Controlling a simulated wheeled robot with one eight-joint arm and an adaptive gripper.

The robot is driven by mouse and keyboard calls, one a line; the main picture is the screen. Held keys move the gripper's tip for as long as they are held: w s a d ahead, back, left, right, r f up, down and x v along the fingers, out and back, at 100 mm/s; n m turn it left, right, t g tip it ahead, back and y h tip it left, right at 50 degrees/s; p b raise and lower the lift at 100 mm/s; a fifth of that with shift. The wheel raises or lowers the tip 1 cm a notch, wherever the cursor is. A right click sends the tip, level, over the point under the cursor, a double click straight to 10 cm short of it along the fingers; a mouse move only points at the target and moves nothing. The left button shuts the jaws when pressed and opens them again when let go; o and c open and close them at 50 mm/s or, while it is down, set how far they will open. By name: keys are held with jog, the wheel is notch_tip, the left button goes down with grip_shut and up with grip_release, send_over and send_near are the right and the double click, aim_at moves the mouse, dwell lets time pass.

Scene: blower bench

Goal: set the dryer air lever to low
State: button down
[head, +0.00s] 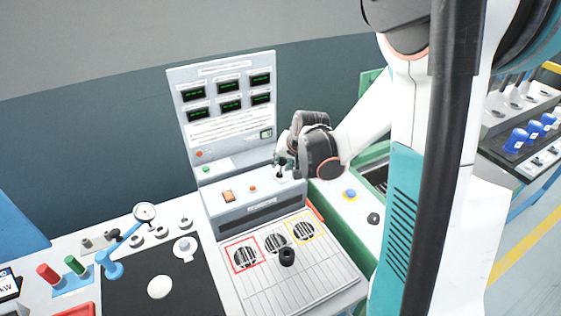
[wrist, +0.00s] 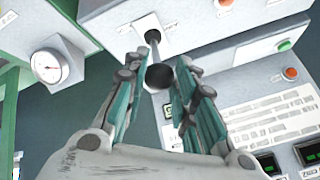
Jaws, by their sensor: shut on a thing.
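The dryer air lever, a thin metal rod with a black ball knob (wrist: 160,76), stands out from the grey dryer panel in the wrist view. Its rod rises from a pale plate (wrist: 146,24). My gripper (wrist: 167,58) has its teal fingers on either side of the lever and is shut on it. In the head view my gripper (head: 284,164) is at the right end of the dryer's lower control box (head: 240,199); it largely hides the lever there. I cannot read any lever marks.
The upper panel (head: 229,135) with several green displays stands behind the control box. An orange switch (head: 229,196) and a red button (head: 253,188) are left of my gripper. A gauge (wrist: 50,66) shows in the wrist view.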

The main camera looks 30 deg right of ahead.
jog(key=shift+s+f+t+b, duration=0.3)
jog(key=shift+s+t+b, duration=0.3)
jog(key=shift+t, duration=0.1)
jog(key=c, duration=1.3)
grip_release()
jog(key=v, duration=0.7)
jog(key=shift+s+r, duration=0.15)
jog(key=shift+r, duration=0.05)
